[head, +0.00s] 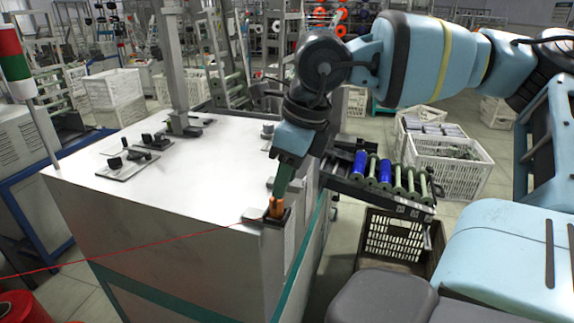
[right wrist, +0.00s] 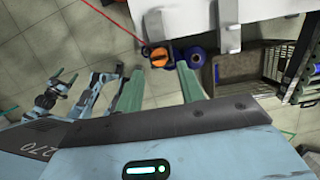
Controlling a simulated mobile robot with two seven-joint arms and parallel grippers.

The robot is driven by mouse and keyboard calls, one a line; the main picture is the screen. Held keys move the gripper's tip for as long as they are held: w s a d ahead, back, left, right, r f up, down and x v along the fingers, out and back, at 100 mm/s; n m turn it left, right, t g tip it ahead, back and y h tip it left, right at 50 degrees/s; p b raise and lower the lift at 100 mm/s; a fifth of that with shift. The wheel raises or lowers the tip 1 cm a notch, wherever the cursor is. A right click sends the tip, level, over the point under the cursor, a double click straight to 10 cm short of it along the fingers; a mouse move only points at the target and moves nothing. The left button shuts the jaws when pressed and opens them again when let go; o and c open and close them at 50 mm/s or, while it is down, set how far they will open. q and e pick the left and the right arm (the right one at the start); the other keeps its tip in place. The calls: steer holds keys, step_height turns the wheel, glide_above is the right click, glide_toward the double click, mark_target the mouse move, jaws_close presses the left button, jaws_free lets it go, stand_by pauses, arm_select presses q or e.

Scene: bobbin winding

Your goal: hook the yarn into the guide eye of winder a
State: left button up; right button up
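The white winder cabinet (head: 150,210) fills the middle of the head view. An orange part (head: 276,207) sits in a dark bracket at its near right corner; whether it is the guide eye I cannot tell. The thin red yarn (head: 150,247) runs from the lower left to this part. My right gripper (head: 280,190) points down just above it. In the right wrist view its green fingers (right wrist: 158,90) are spread apart, with the orange part (right wrist: 157,56) ahead of the gap.
A rack of blue and green bobbins (head: 385,175) stands right of the winder, above a dark crate (head: 395,240). A white crate (head: 450,170) is farther right. Red yarn packages (head: 22,307) are at the lower left. Small black fittings (head: 130,160) sit on the cabinet top.

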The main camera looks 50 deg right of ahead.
steer(key=b+x, duration=0.2)
steer(key=x, duration=0.1)
steer(key=shift+f, duration=0.25)
steer(key=shift+w+f+b, duration=0.15)
steer(key=shift+f+b, duration=0.3)
steer(key=shift+f, duration=0.15)
arm_select(q)
steer(key=f, duration=0.1)
steer(key=s+f, duration=0.1)
steer(key=f, duration=0.1)
steer(key=shift+s+d+f, duration=0.1)
steer(key=shift+d+f, duration=0.05)
steer(key=shift+f, duration=0.15)
steer(key=shift+r, duration=0.1)
arm_select(e)
steer(key=c, duration=0.8)
arm_select(q)
steer(key=shift+w+r+p, duration=0.25)
steer(key=shift+r+p, duration=0.15)
steer(key=shift+r, duration=0.1)
steer(key=shift+w+r+p, duration=0.25)
steer(key=shift+r+p, duration=0.1)
steer(key=shift+r, duration=0.1)
arm_select(e)
steer(key=shift+w+v, duration=0.25)
steer(key=shift+v, duration=0.9)
steer(key=shift+w+v, duration=0.25)
steer(key=shift+v, duration=0.9)
steer(key=shift+a, duration=0.25)
